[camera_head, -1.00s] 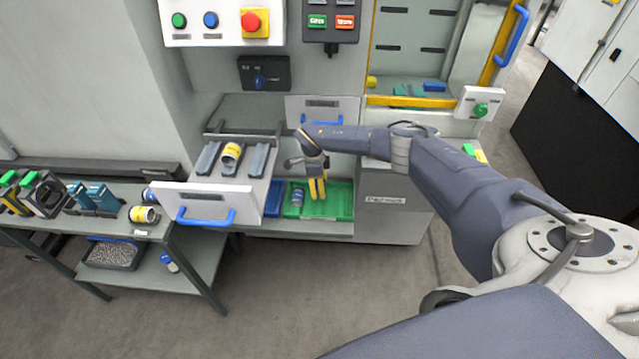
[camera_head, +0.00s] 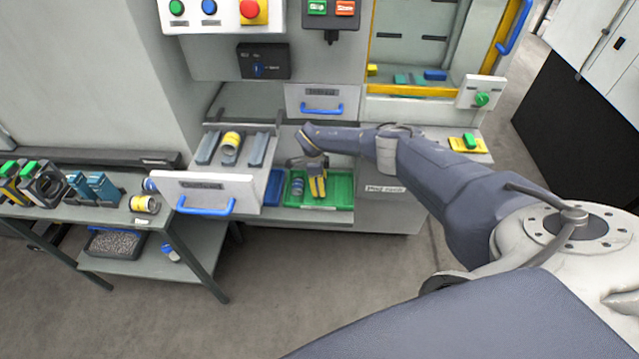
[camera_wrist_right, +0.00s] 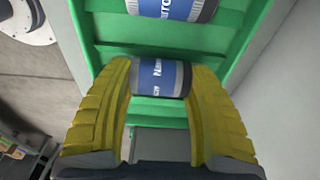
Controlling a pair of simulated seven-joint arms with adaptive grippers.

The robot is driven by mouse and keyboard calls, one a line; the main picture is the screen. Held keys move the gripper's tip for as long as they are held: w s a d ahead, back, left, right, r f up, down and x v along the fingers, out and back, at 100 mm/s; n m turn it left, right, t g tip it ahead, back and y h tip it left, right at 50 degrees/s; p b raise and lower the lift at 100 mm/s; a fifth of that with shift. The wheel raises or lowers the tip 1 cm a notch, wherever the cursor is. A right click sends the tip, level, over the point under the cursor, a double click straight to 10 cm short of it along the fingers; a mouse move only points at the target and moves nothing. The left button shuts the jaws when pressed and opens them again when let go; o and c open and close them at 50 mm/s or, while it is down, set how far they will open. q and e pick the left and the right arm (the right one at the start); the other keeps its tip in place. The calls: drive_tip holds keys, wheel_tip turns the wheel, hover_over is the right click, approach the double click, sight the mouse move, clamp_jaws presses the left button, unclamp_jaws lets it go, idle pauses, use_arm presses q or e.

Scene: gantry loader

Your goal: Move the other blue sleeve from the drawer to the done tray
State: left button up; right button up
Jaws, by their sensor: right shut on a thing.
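My right gripper (camera_head: 317,188) is over the green tray (camera_head: 342,192) in the head view. In the right wrist view its yellow fingers (camera_wrist_right: 160,100) are shut on a blue sleeve (camera_wrist_right: 159,77) with a dark end band, low over or in the green tray; I cannot tell if it touches the floor. Another blue sleeve (camera_wrist_right: 176,8) lies in the tray ahead of it, also seen in the head view (camera_head: 298,186). The open drawer (camera_head: 240,182) holds a yellow-banded sleeve (camera_head: 231,143) between grey rails and shows no blue sleeve. My left gripper is out of view.
A blue tray (camera_head: 274,187) stands left of the green tray. A side table (camera_head: 110,215) at the left bears clamps and another yellow-banded sleeve (camera_head: 145,204). A blue sleeve (camera_head: 171,252) lies on the lower shelf.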

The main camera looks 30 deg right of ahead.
idle(0.3)
drive_tip(key=o, duration=1.4)
wheel_tip(320, 180, up, 12)
drive_tip(key=a, duration=0.1)
drive_tip(key=shift+w, duration=0.4)
drive_tip(key=shift+a+f, duration=0.1)
drive_tip(key=shift+a, duration=0.1)
